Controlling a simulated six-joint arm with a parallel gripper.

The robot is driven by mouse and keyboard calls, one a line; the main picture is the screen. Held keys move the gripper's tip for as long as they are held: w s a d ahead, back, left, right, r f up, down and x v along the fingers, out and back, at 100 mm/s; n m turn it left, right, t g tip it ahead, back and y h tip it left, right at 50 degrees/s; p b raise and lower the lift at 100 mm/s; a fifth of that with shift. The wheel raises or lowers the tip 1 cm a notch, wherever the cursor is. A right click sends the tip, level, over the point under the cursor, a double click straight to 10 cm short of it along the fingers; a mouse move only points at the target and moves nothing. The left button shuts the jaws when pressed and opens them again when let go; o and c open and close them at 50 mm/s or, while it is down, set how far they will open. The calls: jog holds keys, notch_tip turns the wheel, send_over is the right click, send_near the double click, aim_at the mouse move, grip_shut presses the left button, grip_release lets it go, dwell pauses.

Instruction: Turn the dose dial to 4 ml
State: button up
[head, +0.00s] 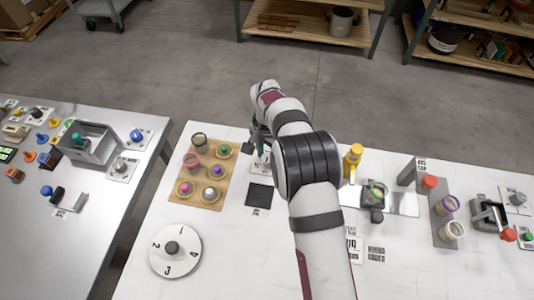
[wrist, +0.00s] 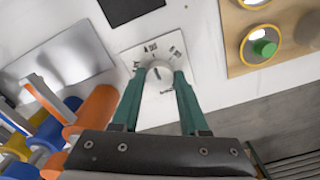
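A white round knob (wrist: 160,74) sits on a white square plate (wrist: 152,52) with printed marks around it, in the wrist view. The marks are too small to read, and so is the knob's exact setting. My gripper (wrist: 160,78) has its two green fingers on either side of the knob, with the tips at its edges. Whether they press on it I cannot tell. In the head view my gripper (head: 258,142) is over this plate (head: 262,158), and my arm hides much of it. A large white disc (head: 190,238) with numbers 1 to 4 and a dark central knob lies at the table's front left.
A wooden tray (head: 228,181) with several coloured-capped jars stands left of my gripper. A black square (head: 259,196) lies just in front of the plate. Bottles, cups and a grey rack (head: 436,220) are right of my arm. A second table (head: 118,215) stands at the left.

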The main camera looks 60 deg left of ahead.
aim_at(267, 158)
jog(key=o, duration=0.4)
notch_tip(267, 158, up, 16)
jog(key=shift+f, duration=0.1)
dwell(0.4)
